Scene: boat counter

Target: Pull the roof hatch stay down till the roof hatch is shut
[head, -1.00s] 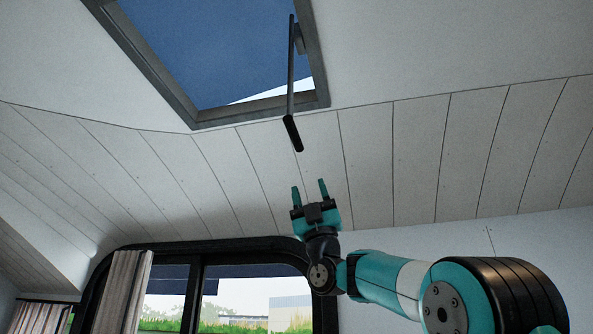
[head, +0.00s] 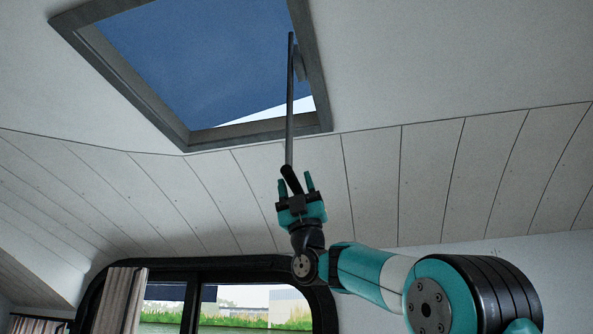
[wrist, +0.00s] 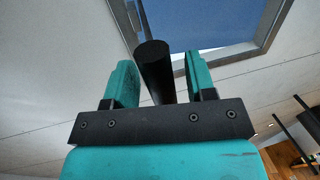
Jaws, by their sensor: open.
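The roof hatch (head: 200,60) shows as a grey-framed opening in the ceiling, with blue in it and a pale strip at its lower right. The roof hatch stay (head: 290,105) is a thin grey rod hanging from the hatch, with a thick black grip at its low end. My gripper (head: 295,184) points up at the stay's low end, jaws open. In the wrist view the black grip (wrist: 154,65) stands between the two teal fingers, with a gap visible to the right finger. Whether it touches the left finger I cannot tell. The hatch frame (wrist: 262,30) shows beyond.
The sloping plank ceiling (head: 420,170) lies behind my gripper. A black-framed window (head: 190,275) with a curtain (head: 117,298) is below it at the left. The space around the stay looks clear.

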